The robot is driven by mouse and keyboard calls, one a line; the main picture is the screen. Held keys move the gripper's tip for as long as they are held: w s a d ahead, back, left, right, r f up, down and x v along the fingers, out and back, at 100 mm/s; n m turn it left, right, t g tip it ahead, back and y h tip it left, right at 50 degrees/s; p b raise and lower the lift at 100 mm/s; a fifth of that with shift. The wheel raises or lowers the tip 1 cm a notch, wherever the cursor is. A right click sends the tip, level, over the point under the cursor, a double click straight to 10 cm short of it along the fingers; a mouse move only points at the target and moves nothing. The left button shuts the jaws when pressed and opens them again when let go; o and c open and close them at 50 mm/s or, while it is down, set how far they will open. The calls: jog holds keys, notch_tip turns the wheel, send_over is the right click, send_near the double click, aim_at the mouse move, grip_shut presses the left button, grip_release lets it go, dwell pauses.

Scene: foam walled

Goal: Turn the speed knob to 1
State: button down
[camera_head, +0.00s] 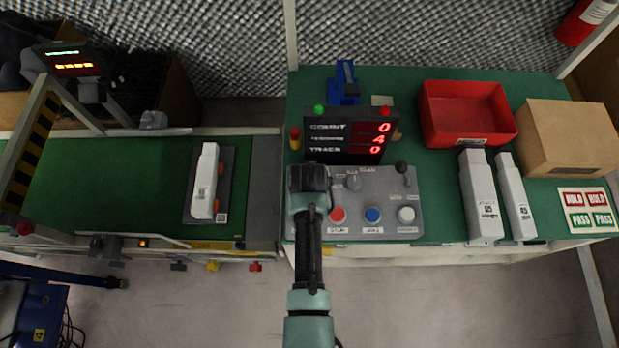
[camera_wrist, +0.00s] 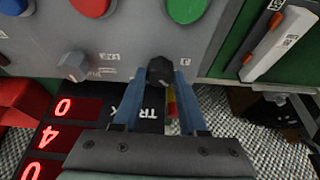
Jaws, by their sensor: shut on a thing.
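The grey control panel (camera_head: 385,188) lies on the green bench and carries two knobs. In the wrist view, a dark knob (camera_wrist: 160,72) sits between the two blue fingertips of my gripper (camera_wrist: 157,82), which is shut on it. The head view shows my gripper (camera_head: 308,180) over the panel's left part, hiding that knob. A grey knob (camera_head: 353,182) stands free to its right; it also shows in the wrist view (camera_wrist: 73,65). The knob labels are too small to read, so I cannot tell which is the speed knob or its setting.
A display (camera_head: 350,138) behind the panel reads 0, 4, 0. Red (camera_head: 338,215), blue (camera_head: 373,215) and white (camera_head: 406,215) buttons line the panel's front. A black-topped lever (camera_head: 402,168) stands at its right. A conveyor (camera_head: 110,185) carries a white box (camera_head: 205,182) at left.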

jog(key=m, duration=0.2)
jog(key=m+h, duration=0.1)
jog(key=m, duration=0.1)
jog(key=shift+a+h, duration=0.15)
jog(key=shift+h, duration=0.15)
jog(key=m+g+h, duration=0.1)
jog(key=m, duration=0.3)
jog(key=shift+a+m+b, duration=0.1)
jog(key=shift+m+b, duration=0.2)
jog(key=shift+b, duration=0.1)
jog(key=shift+g+h, duration=0.3)
jog(key=shift+c, duration=2.2)
grip_release()
jog(key=shift+r, duration=0.1)
jog(key=p+v, duration=0.1)
jog(key=v, duration=1.1)
jog(key=shift+s+r+p, duration=0.15)
jog(key=shift+r+p, duration=0.15)
jog(key=shift+p, duration=0.05)
